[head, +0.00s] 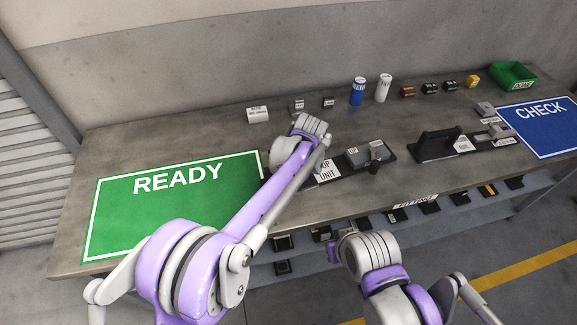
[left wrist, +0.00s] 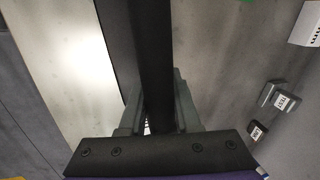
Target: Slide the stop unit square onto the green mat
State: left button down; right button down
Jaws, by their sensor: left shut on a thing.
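The stop unit (head: 327,172) stands on the bench just right of the green READY mat (head: 125,215). It has a dark base, a white label partly covered by my left arm, and grey blocks at its right end. My left wrist covers its left end, so I cannot tell whether it touches the mat. In the left wrist view my left gripper (left wrist: 157,105) is shut on a black bar-like handle (left wrist: 154,45), seemingly the unit's. In the head view the left fingers are hidden. My right arm is at the bottom centre, its fingers not visible.
Right of the unit stand another dark unit with a handle (head: 438,143) and the blue CHECK mat (head: 550,140). Cans (head: 358,92), small blocks and a green bin (head: 513,75) line the back. The green mat's surface is clear apart from my arm overlapping it in the picture.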

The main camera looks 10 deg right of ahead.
pick_arm(q)
jog(key=shift+s+a+f+b, duration=0.1)
jog(key=shift+a+b, duration=0.6)
jog(key=shift+a, duration=4.85)
jog(key=shift+s+a+b, duration=0.15)
jog(key=shift+a+b, duration=0.05)
jog(key=shift+a, duration=3.6)
jog(key=shift+s+a+b, duration=0.1)
jog(key=shift+a+b, duration=0.1)
jog(key=shift+a, duration=3.55)
jog(key=c, duration=0.9)
grip_release()
jog(key=shift+f, duration=0.1)
jog(key=o, duration=0.4)
jog(key=shift+w, duration=0.15)
jog(key=shift+c, duration=0.2)
